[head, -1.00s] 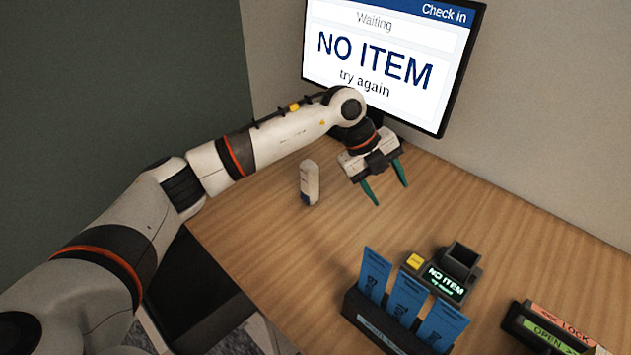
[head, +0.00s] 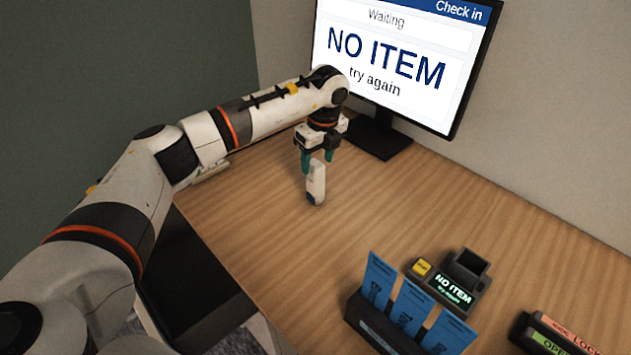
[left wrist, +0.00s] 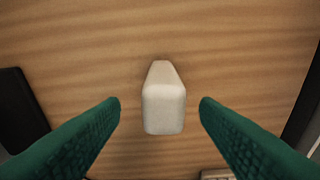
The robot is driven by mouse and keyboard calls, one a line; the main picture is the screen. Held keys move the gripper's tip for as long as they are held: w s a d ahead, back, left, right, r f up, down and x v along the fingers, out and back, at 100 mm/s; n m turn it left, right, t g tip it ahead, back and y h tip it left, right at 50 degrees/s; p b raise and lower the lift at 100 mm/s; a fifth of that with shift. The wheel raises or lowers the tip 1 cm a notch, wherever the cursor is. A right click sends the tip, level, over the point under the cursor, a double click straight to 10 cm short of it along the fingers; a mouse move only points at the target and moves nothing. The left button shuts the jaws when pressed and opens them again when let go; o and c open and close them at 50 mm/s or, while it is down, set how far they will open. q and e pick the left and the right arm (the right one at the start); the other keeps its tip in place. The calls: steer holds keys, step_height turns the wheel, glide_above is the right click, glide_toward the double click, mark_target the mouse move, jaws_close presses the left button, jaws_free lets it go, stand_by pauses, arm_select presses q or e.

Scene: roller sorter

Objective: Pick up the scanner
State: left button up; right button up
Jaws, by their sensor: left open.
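The scanner (head: 316,185) is a small white upright device with a dark blue patch near its base, standing on the wooden desk. My left gripper (head: 318,161) points down right above it, its green fingers open at either side of its top. In the left wrist view the scanner's pale top (left wrist: 163,105) lies between the two open fingers (left wrist: 160,108), with a gap on each side. Part of the scanner's upper end is hidden by the gripper in the head view. My right gripper is not in view.
A monitor (head: 395,60) reading "NO ITEM try again" stands behind on a black base. At the front right are a black holder with blue cards (head: 408,308), a small reader (head: 450,287) and an OPEN/LOCK block (head: 560,335). The desk's middle is clear.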

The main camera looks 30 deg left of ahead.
mark_target(315, 183)
arm_select(q)
steer(key=f, duration=0.2)
steer(key=a+f, duration=0.1)
steer(key=f, duration=0.1)
steer(key=shift+d, duration=0.1)
steer(key=c, duration=1.1)
